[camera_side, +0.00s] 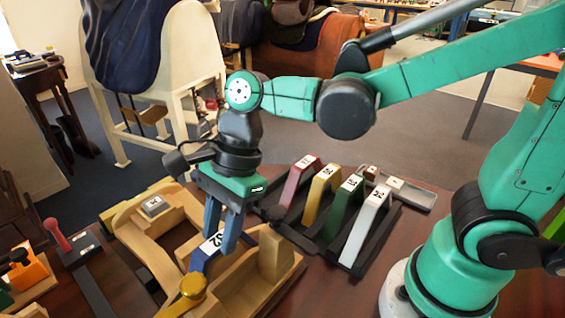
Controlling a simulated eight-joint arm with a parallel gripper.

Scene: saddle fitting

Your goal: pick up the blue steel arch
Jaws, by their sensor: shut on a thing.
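The blue steel arch (198,262) is a blue bar with a white number label on top, at the wooden fixture (226,286) in the lower middle. My gripper (220,245) points down from above and its two blue fingers are shut on the arch, one on each side of the label. The fingers and the fixture's wood hide much of the arch's lower part. I cannot tell whether the arch rests on the wood or hangs just above it.
A dark rack to the right holds a red arch (298,183), a yellow arch (320,192), a green arch (342,205) and a pale grey arch (362,229). A brass knob (193,285) stands close in front of the blue arch. A curved wooden form (140,238) lies left.

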